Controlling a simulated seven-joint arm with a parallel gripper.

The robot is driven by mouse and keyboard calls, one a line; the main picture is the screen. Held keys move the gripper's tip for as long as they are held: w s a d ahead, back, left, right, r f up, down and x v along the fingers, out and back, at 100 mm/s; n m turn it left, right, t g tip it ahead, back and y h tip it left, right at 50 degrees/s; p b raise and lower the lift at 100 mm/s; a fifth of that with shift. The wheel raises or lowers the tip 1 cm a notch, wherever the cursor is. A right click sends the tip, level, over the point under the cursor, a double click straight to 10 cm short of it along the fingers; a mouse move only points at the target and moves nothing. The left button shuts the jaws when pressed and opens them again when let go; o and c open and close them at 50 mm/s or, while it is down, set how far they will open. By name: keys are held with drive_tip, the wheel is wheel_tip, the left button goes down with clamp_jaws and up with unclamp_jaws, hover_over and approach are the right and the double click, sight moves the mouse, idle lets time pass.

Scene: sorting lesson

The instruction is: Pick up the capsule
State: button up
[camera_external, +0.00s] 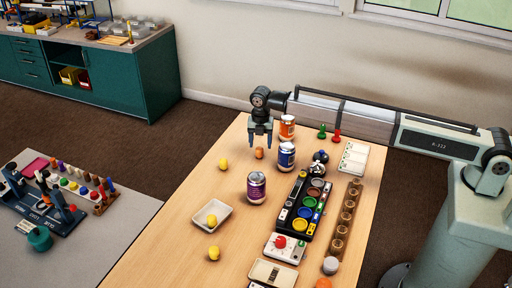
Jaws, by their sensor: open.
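My gripper (260,144) points down over the far part of the wooden table, with its two fingers apart. A small rounded orange object (259,153) shows just below and between the fingertips; it may be the capsule, but it is too small to tell. I cannot tell whether the fingers touch it. Small rounded yellow objects also lie on the table: one (223,164) left of my gripper and one (213,253) near the front. Another yellow one (212,220) sits in a white tray (225,209).
An orange can (287,127), a blue can (286,156) and a purple can (256,187) stand close to my gripper. A black holder with coloured discs (288,224) and a brown rack (342,232) lie to the right. The table's left part is mostly clear.

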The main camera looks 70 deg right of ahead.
sight(259, 150)
drive_tip(key=shift+w+f, duration=0.2)
drive_tip(key=shift+f, duration=2.1)
drive_tip(key=c, duration=1.1)
